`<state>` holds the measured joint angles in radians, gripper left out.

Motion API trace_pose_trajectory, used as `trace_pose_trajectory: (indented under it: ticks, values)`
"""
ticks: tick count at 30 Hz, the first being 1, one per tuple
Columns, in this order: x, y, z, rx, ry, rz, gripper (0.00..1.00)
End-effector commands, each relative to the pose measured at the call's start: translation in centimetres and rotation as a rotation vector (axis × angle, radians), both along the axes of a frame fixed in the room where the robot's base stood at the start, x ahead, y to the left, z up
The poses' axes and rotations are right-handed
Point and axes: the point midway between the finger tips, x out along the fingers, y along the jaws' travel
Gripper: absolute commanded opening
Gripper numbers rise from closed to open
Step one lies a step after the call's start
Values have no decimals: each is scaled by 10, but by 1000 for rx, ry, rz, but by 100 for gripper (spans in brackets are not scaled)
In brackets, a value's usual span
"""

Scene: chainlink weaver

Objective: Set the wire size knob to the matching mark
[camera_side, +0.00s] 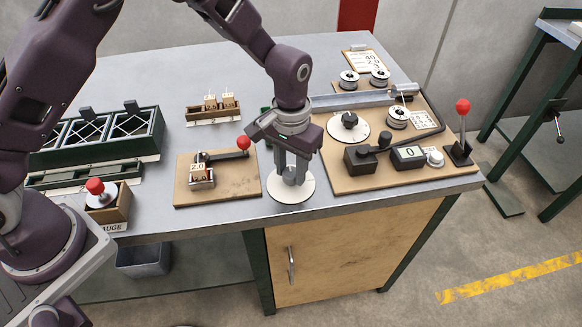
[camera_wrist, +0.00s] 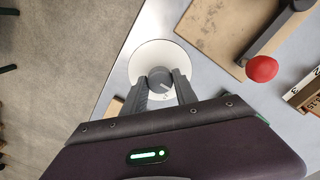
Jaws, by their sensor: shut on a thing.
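The wire size knob (camera_side: 293,177) is a small grey round knob at the centre of a white dial disc (camera_side: 279,191) near the bench's front edge. My gripper (camera_side: 293,174) points straight down and is shut on the knob. In the wrist view the knob (camera_wrist: 159,78) shows between the two grey fingers, with a pale pointer line on its top, and the white dial (camera_wrist: 151,52) spreads around it. Marks on the dial are too small or covered to read. A card (camera_side: 366,61) at the back right shows several figures, among them what looks like 2.0.
Left of the dial is a wooden board (camera_side: 220,190) with a red-ball lever (camera_side: 243,143) and a block marked 2.0 (camera_side: 198,167). Right of it is a larger board with a crank, a counter reading 0 (camera_side: 409,153) and a red-topped lever (camera_side: 462,107). Dark racks stand far left.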

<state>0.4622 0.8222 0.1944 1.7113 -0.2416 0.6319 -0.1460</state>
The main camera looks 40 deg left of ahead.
Motion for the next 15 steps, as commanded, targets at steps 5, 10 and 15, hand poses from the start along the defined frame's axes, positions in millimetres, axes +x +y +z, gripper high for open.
trace_pose_trajectory:
  ticks: [5,10,15]
  values:
    - [0,0,1,-1,-1,4,0]
    - [0,0,1,-1,-1,4,36]
    - [0,0,0,-1,-1,3,56]
